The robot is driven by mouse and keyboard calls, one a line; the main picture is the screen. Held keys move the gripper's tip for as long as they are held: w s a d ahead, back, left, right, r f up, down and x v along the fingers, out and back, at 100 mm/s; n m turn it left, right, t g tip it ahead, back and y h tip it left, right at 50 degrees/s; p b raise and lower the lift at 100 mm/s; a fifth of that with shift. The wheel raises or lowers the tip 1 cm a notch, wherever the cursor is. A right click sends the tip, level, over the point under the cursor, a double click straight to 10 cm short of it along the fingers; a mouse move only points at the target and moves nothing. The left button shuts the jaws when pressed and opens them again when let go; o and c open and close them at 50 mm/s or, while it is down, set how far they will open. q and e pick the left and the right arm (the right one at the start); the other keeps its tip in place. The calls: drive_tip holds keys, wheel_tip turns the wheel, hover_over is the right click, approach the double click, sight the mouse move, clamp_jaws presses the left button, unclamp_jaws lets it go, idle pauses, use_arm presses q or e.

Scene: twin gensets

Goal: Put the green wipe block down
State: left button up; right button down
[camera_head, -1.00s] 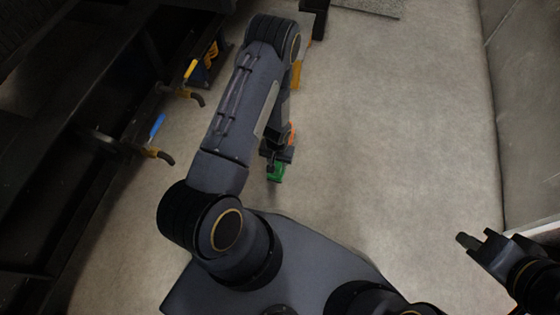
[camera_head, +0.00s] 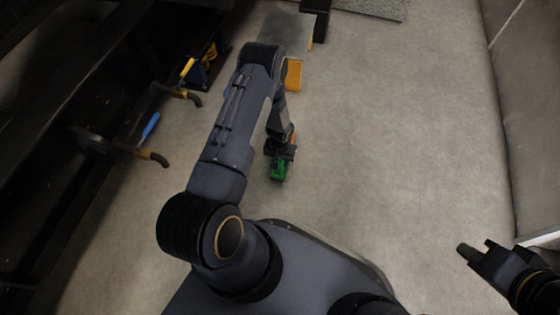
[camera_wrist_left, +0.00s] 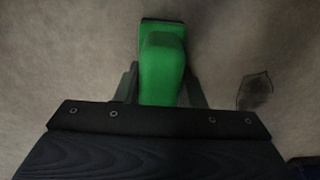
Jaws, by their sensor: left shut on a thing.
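The green wipe block (camera_head: 279,170) is in my left gripper (camera_head: 279,156), above the pale floor in the middle of the head view. In the left wrist view the green block (camera_wrist_left: 162,65) sticks out between the two fingers of the left gripper (camera_wrist_left: 163,85), which is shut on it. I cannot tell how high the block is above the floor. My right gripper (camera_head: 482,252) is at the lower right of the head view, away from the block. Its fingers look spread, with nothing seen between them.
Dark machinery with a blue-handled valve (camera_head: 151,125) and an orange-tipped lever (camera_head: 154,157) stands on the left. A grey-topped yellow thing (camera_head: 293,74) is beyond my left arm. A pale wall (camera_head: 535,110) bounds the right. The floor (camera_head: 400,130) between is clear.

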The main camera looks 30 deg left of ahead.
use_arm(q)
drive_tip(key=shift+f, duration=0.1)
drive_tip(key=o, duration=1)
drive_tip(key=shift+c, duration=0.2)
